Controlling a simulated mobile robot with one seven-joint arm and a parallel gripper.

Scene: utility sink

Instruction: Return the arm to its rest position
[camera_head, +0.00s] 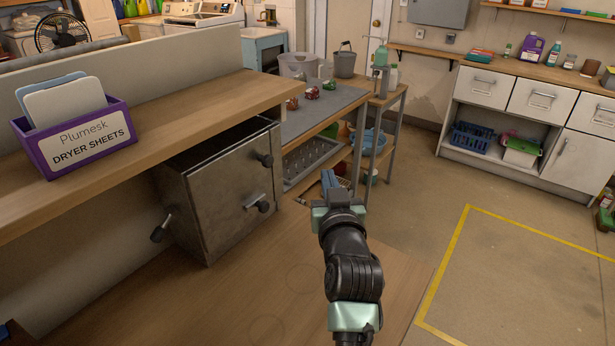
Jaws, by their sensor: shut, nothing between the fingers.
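My arm reaches up from the bottom of the head view over the right end of the low wooden worktop (285,290). My gripper (328,179) is at the far end of the arm, shut and empty. It is in the air, to the right of a grey metal box (235,195) with dark knobs, and appears apart from it. The fingertips are small and partly hidden by the gripper's own body.
A purple dryer sheets box (78,140) stands on the raised wooden shelf (180,115) at left. A grey-topped bench (320,112) with a bucket (344,62) is beyond my gripper. White cabinets (530,110) line the back right. Yellow-taped floor (530,270) at right is clear.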

